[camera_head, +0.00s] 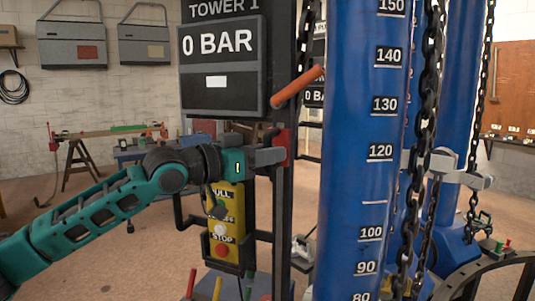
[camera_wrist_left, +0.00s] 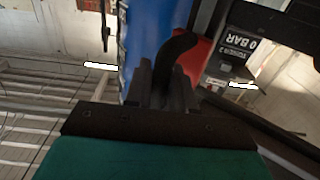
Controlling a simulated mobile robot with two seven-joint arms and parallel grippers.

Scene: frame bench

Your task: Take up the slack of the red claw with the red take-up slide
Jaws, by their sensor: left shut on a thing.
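A red slide block (camera_head: 283,147) sits on the dark upright of Tower 1, left of the blue column. An orange-red lever (camera_head: 298,87) slants up to the right above the slide. I cannot make out the red claw for certain. My right gripper is not in view.
The blue column (camera_head: 362,150) carries height marks, with dark chains (camera_head: 431,80) beside it. The Tower 1 display (camera_head: 221,62) reads 0 BAR. A yellow control box (camera_head: 225,225) with a red stop button hangs below my left wrist.

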